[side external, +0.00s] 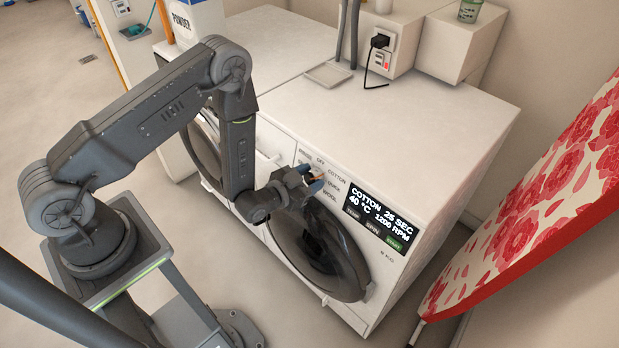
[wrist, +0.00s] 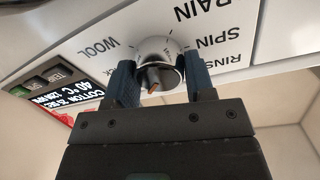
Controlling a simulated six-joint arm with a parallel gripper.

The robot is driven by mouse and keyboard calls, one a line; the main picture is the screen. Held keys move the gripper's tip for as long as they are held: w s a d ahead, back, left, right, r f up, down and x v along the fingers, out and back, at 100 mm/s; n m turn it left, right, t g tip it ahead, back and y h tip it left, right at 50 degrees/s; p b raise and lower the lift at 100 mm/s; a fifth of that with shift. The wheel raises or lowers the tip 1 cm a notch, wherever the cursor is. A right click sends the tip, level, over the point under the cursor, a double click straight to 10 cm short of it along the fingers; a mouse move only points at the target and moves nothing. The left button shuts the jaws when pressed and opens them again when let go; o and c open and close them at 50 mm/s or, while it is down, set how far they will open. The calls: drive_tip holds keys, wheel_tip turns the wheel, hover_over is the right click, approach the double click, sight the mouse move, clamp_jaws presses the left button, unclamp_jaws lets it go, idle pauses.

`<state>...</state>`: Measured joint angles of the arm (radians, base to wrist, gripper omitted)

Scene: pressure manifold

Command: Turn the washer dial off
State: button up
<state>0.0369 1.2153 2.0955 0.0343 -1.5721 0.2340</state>
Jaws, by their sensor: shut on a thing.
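The washer (side external: 420,130) stands with its front panel facing my arm. Its display (side external: 378,218) is lit and reads COTTON, 25 SEC, 40 °C, 1200 RPM; part of it shows upside down in the wrist view (wrist: 88,90). The round silver dial (wrist: 158,52) has an orange mark near its edge on the side towards my gripper body. My gripper (wrist: 160,84) is shut on the dial, one finger on each side. In the side view my gripper (side external: 312,182) is at the panel beside the OFF, COTTON, QUICK and WOOL labels and hides much of the dial.
The round door (side external: 322,255) is below the panel. A red flowered ironing board (side external: 530,200) leans at the right. A socket with a black plug (side external: 380,42) is behind the washer. The washer's top is mostly clear.

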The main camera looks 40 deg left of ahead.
drive_tip(key=n, duration=0.4)
drive_tip(key=shift+n+y, duration=0.3)
drive_tip(key=shift+n, duration=0.1)
drive_tip(key=n, duration=0.5)
drive_tip(key=shift+y, duration=0.3)
drive_tip(key=o, duration=0.9)
drive_tip(key=s, duration=0.4)
drive_tip(key=s+r, duration=0.1)
drive_tip(key=s, duration=0.7)
drive_tip(key=shift+r, duration=0.3)
